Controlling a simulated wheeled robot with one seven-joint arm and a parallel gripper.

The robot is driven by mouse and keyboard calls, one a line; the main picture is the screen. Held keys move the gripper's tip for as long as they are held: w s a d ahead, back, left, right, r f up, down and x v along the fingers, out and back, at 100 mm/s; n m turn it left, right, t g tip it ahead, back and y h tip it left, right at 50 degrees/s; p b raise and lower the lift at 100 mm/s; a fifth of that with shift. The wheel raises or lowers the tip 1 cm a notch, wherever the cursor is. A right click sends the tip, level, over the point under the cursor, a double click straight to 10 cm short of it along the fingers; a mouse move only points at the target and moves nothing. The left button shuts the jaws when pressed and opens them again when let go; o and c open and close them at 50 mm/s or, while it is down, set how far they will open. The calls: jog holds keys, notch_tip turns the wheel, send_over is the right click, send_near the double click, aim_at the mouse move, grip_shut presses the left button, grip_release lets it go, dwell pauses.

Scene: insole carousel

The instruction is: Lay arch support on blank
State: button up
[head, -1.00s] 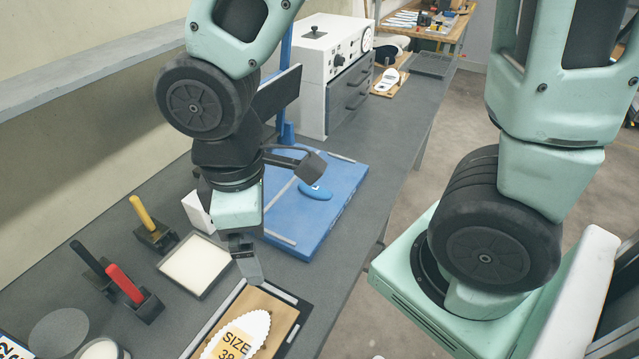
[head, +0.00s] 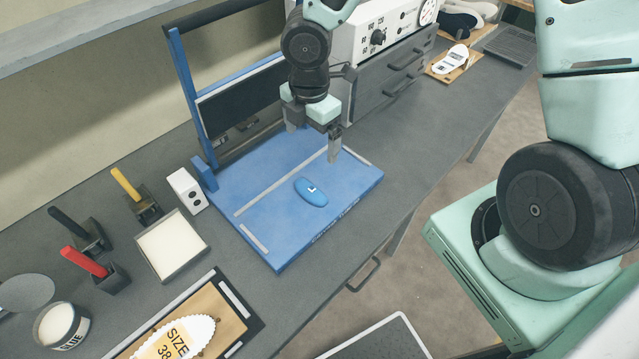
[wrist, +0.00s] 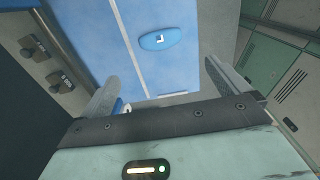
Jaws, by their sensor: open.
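The arch support (head: 311,192) is a small blue oval pad marked with a white L. It lies on the blue board (head: 285,225). It also shows in the wrist view (wrist: 166,39), ahead of the fingers and apart from them. The blank (head: 180,341) is a white, jagged-edged sole shape with a "SIZE 38" label at the bottom of the head view, partly cut off. It lies on a tan board in a dark frame. My gripper (head: 313,146) is open and empty above the far part of the blue board, just behind the arch support; both fingers (wrist: 172,92) show in the wrist view.
A blue frame with a dark panel (head: 240,100) rises behind the board. A white machine (head: 380,38) stands beyond the arm. A square tray (head: 170,246), several handled tools (head: 138,195) and a tin (head: 62,326) are at left. Bare grey bench lies between board and blank.

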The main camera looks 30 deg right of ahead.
send_over(311, 191)
notch_tip(311, 191, down, 11)
jog(key=shift+d+f, duration=0.15)
jog(key=shift+a+f, duration=0.2)
jog(key=shift+f, duration=2.45)
jog(key=c, duration=0.7)
jog(key=shift+r, duration=0.1)
notch_tip(311, 191, up, 10)
jog(key=shift+f+p, duration=0.1)
jog(key=shift+p, duration=0.2)
